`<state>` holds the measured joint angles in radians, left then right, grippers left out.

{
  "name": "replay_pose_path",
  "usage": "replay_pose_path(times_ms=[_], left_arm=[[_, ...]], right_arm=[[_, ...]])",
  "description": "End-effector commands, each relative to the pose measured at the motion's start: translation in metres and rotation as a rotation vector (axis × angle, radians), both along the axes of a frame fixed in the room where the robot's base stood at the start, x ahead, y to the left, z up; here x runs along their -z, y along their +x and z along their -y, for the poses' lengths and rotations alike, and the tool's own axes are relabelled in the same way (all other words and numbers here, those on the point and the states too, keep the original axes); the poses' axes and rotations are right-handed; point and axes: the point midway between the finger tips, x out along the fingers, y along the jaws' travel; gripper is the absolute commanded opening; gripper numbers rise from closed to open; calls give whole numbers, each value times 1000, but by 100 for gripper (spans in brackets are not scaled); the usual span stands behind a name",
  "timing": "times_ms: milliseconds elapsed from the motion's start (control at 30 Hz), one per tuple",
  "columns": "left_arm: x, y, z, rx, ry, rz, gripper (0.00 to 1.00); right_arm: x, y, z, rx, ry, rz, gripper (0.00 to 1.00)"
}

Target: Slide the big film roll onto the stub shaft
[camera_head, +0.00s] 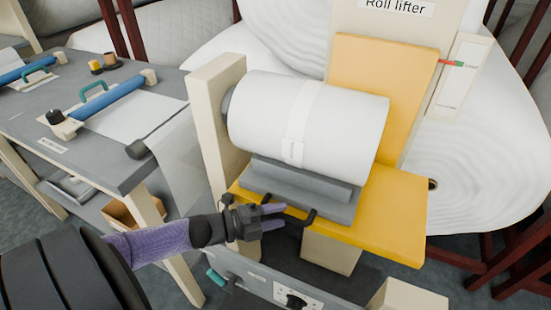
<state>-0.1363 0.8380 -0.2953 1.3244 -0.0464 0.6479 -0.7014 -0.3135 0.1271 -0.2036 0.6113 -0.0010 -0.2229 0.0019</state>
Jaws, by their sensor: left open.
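The big white film roll (340,130) lies on its side in a grey cradle (335,208) on the yellow platform of the roll lifter (395,215). A pale labelled band wraps its middle. A grey round part (227,104) shows between the roll's left end and the cream post (222,130). I cannot tell if it is the stub shaft or the roll's core, or whether roll and shaft are engaged. My left gripper (282,216) is open at the black handle (307,218) on the cradle's front. Contact with the handle is unclear. My right gripper is out of view.
A grey workbench (90,150) with a blue roller (112,97) and green handles stands at the left. A grey panel with sockets (290,295) lies below the lifter. Large white wadding rolls (490,180) and dark red frames fill the back and right.

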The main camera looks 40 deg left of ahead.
Motion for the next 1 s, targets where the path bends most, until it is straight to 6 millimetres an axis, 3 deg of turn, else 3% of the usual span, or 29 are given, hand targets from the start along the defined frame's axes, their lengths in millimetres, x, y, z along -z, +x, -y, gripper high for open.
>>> replay_pose_path(times_ms=[433, 1000], left_arm=[[-13, -76, -44, -4, 2, -4, 57], [-7, -86, -50, -27, -8, -23, 57]], right_arm=[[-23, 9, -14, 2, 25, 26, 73], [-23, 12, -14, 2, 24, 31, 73]])
